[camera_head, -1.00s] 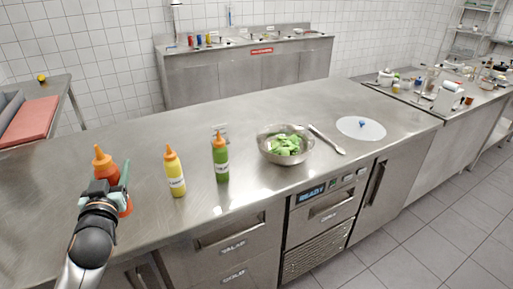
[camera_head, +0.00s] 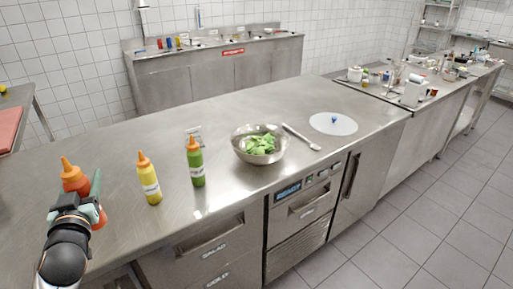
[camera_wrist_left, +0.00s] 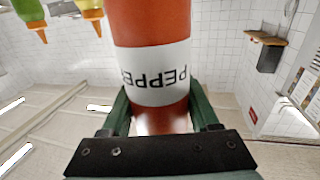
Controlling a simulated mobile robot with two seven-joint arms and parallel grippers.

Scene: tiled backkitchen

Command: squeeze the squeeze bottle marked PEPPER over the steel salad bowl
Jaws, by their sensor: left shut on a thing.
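The red squeeze bottle (camera_head: 75,180) with an orange nozzle stands upright at the left of the counter in the head view. In the left wrist view its white label reads PEPPER, upside down (camera_wrist_left: 152,72). My left gripper (camera_head: 78,212) is shut around the bottle; the fingers also show on both sides of it in the wrist view (camera_wrist_left: 160,118). I cannot tell whether its base touches the counter. The steel salad bowl (camera_head: 240,150) with green leaves stands right of the other bottles, well apart from my gripper. My right gripper is not in view.
A yellow bottle (camera_head: 149,181) and a green bottle (camera_head: 195,163) stand between my gripper and the bowl. A spoon (camera_head: 301,137) and a white disc (camera_head: 333,123) lie right of the bowl. The counter behind the bottles is mostly clear.

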